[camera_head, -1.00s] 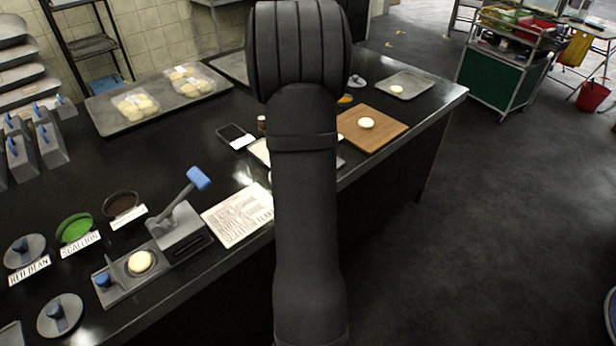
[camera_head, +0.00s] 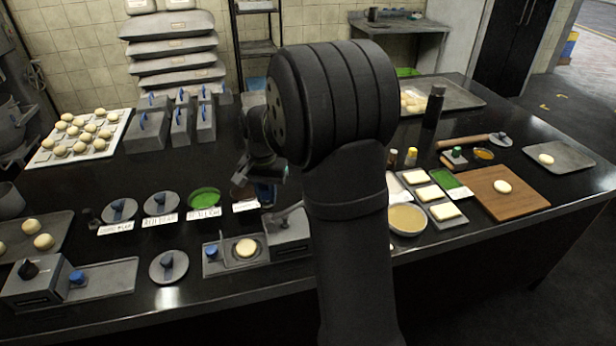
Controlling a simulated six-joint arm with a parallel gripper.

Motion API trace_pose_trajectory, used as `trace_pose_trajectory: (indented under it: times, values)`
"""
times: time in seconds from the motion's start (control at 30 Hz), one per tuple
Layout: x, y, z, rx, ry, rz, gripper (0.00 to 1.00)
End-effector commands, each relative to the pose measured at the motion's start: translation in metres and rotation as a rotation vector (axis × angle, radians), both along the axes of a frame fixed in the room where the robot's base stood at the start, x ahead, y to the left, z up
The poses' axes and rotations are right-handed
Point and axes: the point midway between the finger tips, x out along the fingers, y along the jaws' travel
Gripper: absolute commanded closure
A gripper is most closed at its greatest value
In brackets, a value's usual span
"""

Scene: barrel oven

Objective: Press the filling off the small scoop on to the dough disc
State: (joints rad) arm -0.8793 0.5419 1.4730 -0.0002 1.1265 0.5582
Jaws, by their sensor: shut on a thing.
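The dough disc (camera_head: 246,248) is pale and round and lies on a grey square plate near the table's front edge. My gripper (camera_head: 265,186) hangs behind and above it, over the row of labelled dishes, and is small and dark here. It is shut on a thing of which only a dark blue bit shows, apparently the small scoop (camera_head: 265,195). The scoop's head and any filling on it cannot be made out. A grey block (camera_head: 287,232) with a slanting lever stands right of the disc; my arm hides the lever's upper end.
A green dish (camera_head: 205,198) and grey lids with blue knobs (camera_head: 161,203) stand left of my gripper. A round grey lid (camera_head: 168,267) lies left of the disc. A cutting board (camera_head: 495,190) with another disc is at right. My arm covers the middle.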

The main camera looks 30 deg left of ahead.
Motion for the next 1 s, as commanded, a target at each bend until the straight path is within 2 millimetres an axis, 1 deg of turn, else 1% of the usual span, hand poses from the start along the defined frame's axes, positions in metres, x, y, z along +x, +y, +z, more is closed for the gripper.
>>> trace_pose_trajectory:
  times: [0.03,0.13,0.2,0.33,0.43,0.57,0.8,1.0]
  values:
    - [-0.020,0.006,-0.003,-0.001,0.001,0.044,0.99]
    - [-0.049,0.014,-0.009,0.000,0.000,0.111,0.99]
    - [-0.064,0.017,-0.012,-0.001,0.000,0.147,0.99]
    - [-0.082,0.020,-0.015,0.000,0.000,0.189,0.99]
    - [-0.087,0.020,-0.018,0.000,0.000,0.202,0.99]
    - [-0.088,0.020,-0.026,0.000,0.001,0.204,0.99]
    - [-0.088,0.020,-0.051,-0.002,0.003,0.203,0.99]
    - [-0.087,0.020,-0.068,0.000,0.001,0.204,0.99]
